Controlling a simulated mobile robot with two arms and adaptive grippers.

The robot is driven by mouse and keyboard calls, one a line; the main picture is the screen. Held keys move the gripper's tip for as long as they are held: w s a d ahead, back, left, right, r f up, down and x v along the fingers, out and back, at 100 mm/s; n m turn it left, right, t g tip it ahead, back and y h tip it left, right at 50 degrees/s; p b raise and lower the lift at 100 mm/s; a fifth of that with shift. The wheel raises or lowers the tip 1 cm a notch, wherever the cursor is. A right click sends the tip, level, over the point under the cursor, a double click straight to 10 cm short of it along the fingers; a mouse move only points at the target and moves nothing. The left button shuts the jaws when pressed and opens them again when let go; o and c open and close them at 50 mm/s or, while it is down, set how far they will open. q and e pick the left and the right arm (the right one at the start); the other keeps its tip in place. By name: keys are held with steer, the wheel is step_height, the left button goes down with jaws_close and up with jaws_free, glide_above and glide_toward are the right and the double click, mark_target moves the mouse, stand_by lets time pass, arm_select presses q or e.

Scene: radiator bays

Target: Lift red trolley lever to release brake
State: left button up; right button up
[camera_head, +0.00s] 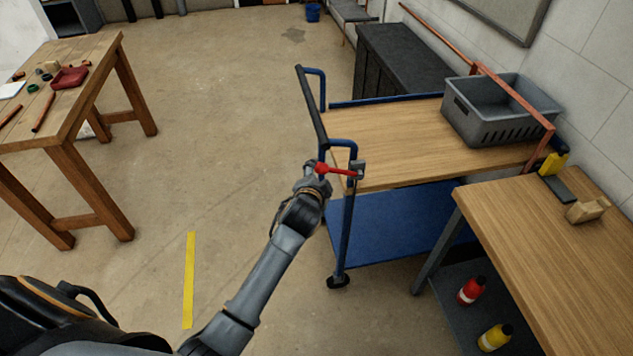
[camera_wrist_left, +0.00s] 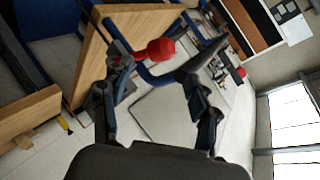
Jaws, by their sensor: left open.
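The red trolley lever (camera_head: 338,171) sticks out from a grey bracket (camera_head: 358,169) at the near corner of the blue trolley, below its push handle (camera_head: 312,108). The lever lies close to level, its round knob toward the left. My left gripper (camera_head: 316,178) is at the knob, its fingers partly hidden in the head view. In the left wrist view the red knob (camera_wrist_left: 160,49) shows between the two open fingers of the left gripper (camera_wrist_left: 150,82), near their tips. I cannot tell whether a finger touches it. My right gripper is not in view.
The trolley's wooden top (camera_head: 390,140) carries a grey crate (camera_head: 490,112) beside a copper pipe frame (camera_head: 520,100). A wooden workbench (camera_head: 540,260) stands close at the right, bottles beneath it. Another wooden table (camera_head: 85,85) stands left. The floor between is clear, with yellow tape (camera_head: 189,280).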

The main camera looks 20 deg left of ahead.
arm_select(q)
steer(key=shift+v, duration=2.2)
steer(key=s+d+f+n+g+h+b, duration=0.15)
steer(key=s+f, duration=0.35)
steer(key=f, duration=0.6)
steer(key=s+f+g+b, duration=0.15)
steer(key=s+f, duration=0.45)
steer(key=f, duration=0.6)
steer(key=s+d+f+n+g+h, duration=0.1)
steer(key=s+f+g, duration=0.3)
steer(key=f, duration=0.7)
steer(key=s+a+f+n+g+b, duration=0.1)
steer(key=s+f, duration=0.5)
steer(key=s, duration=0.5)
steer(key=s+a+f+n+g, duration=0.1)
steer(key=s+f+n+g, duration=0.1)
steer(key=s+f, duration=0.5)
steer(key=s+a+f+n+g+b, duration=0.1)
steer(key=s+f, duration=0.6)
steer(key=s, duration=1)
steer(key=shift+a+g+b, duration=0.35)
steer(key=shift+a+g, duration=0.05)
